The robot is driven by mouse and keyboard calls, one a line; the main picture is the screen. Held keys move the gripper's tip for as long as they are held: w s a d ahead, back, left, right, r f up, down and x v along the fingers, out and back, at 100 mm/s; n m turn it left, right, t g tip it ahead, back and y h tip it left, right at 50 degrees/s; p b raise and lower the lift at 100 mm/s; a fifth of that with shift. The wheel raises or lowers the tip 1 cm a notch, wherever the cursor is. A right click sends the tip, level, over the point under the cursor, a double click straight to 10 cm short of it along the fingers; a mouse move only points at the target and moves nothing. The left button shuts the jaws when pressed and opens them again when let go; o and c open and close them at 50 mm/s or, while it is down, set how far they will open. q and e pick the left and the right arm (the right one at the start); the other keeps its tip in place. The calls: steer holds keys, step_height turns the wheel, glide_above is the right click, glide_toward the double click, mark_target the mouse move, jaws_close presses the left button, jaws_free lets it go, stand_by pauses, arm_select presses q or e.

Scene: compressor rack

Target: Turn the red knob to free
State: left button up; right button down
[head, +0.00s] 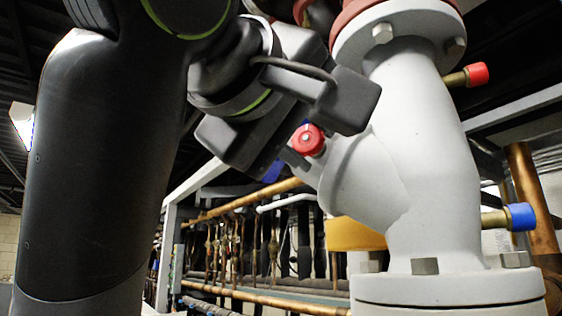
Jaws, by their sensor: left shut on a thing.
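The red knob (309,139) is a small round cap on the left side of a large pale grey valve body (405,160). My left gripper (290,147) comes down from the upper left and is shut on the red knob. Its dark finger parts lie on either side of the knob, with small blue patches near the tips. The front of the knob shows between them, and the exact contact is partly hidden. My right gripper is not in view.
A red cap (477,74) and a blue cap (521,216) stick out on brass stems at the valve's right. A yellow part (354,234) sits behind its left side. Copper pipes (265,298) and a grey frame stand behind.

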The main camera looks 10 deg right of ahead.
arm_select(q)
steer(key=shift+f+n+b, duration=0.15)
steer(key=shift+n+b, duration=0.15)
steer(key=shift+n, duration=0.4)
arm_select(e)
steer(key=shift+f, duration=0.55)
arm_select(q)
steer(key=o, duration=1)
steer(key=shift+c, duration=0.2)
steer(key=b+v, duration=0.9)
steer(key=v, duration=0.8)
steer(key=shift+s, duration=0.15)
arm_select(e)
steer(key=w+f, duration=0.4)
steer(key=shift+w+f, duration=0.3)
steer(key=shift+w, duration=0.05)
